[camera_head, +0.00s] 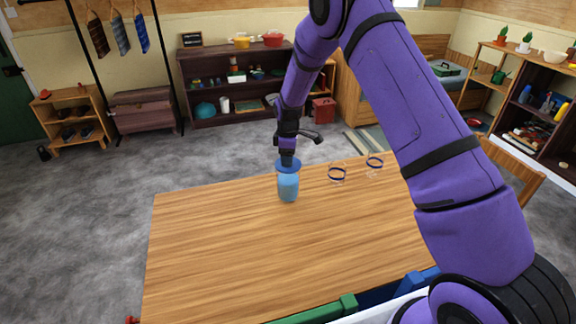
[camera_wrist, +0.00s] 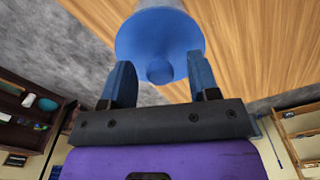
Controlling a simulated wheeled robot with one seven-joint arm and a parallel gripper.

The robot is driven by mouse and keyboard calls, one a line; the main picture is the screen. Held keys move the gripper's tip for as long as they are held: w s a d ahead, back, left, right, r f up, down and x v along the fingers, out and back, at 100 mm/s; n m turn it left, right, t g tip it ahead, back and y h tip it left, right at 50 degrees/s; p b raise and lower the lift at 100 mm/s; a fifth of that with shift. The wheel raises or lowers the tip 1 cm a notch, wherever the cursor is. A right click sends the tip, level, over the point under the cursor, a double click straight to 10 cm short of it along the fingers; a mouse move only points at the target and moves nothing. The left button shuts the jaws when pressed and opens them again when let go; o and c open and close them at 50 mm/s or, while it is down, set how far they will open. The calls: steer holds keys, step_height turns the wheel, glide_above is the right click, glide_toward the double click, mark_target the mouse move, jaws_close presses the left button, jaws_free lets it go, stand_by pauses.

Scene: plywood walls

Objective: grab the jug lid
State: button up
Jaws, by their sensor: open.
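The light blue jug (camera_head: 288,188) stands upright on the wooden table (camera_head: 220,230), near its far edge. Its darker blue lid (camera_head: 288,166) is on top; in the wrist view the lid (camera_wrist: 185,37) is a wide disc with a round knob (camera_wrist: 159,71) facing my gripper. My gripper (camera_head: 288,156) is above the lid, pointing down. In the wrist view my gripper's two blue fingers (camera_wrist: 160,75) are apart, one on each side of the knob. I cannot tell whether either finger touches the knob or lid.
Two clear glasses with blue bands, one nearer (camera_head: 337,175) and one farther (camera_head: 374,166), stand on the table to the right of the jug. The table's left and front parts are clear. A wooden chair (camera_head: 512,170) stands at the right edge.

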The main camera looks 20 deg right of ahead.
steer(key=shift+f, duration=0.25)
steer(key=c, duration=1)
steer(key=shift+r, duration=0.2)
